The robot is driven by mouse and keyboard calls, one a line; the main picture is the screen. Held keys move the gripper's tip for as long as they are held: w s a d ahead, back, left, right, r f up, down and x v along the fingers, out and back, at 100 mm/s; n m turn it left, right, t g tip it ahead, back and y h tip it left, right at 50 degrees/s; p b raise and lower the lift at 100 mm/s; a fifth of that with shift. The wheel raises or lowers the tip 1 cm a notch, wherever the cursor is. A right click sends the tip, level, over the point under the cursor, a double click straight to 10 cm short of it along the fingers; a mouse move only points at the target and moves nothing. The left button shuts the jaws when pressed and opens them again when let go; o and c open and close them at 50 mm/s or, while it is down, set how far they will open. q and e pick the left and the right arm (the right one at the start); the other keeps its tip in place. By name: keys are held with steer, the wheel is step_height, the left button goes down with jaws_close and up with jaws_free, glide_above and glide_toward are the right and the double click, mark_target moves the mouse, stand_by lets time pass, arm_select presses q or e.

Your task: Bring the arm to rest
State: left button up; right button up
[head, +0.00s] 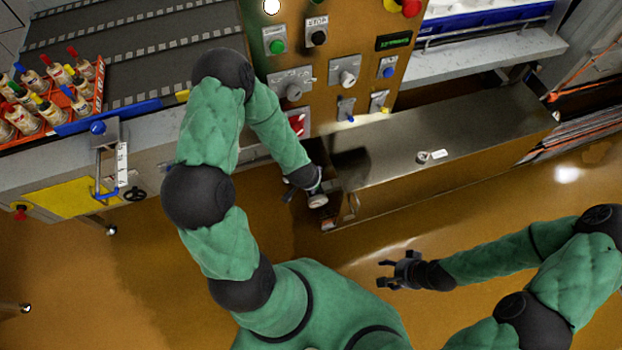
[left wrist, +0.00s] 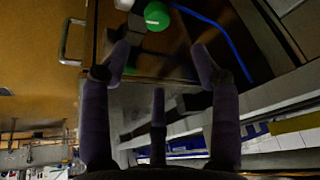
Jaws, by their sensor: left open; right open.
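My left arm is bent, with its elbow up by the conveyor and its forearm reaching down to the left end of the steel-topped box. My left gripper (head: 311,192) is small and dark there, and its fingers are hard to make out. In the left wrist view its three fingers (left wrist: 160,68) are spread and empty, with a round green button or knob (left wrist: 157,16) beyond them. My right gripper (head: 397,268) is open and empty over the brown floor, with its arm coming in from the right.
The control panel (head: 352,45) with buttons and knobs stands behind the steel-topped box (head: 460,125). Open brown floor (head: 90,285) lies at the lower left.

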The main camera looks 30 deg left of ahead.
stand_by(0.5)
arm_select(q)
steer(key=s+d+f+g+h, duration=0.2)
steer(key=s+d, duration=0.4)
steer(key=d, duration=0.2)
steer(key=s+d+f+g+h, duration=0.2)
steer(key=s+d, duration=0.4)
steer(key=d, duration=0.3)
steer(key=shift+s+d+m+h, duration=0.15)
steer(key=shift+s+m+h, duration=0.2)
steer(key=shift+h, duration=0.25)
steer(key=shift+f, duration=0.15)
stand_by(0.9)
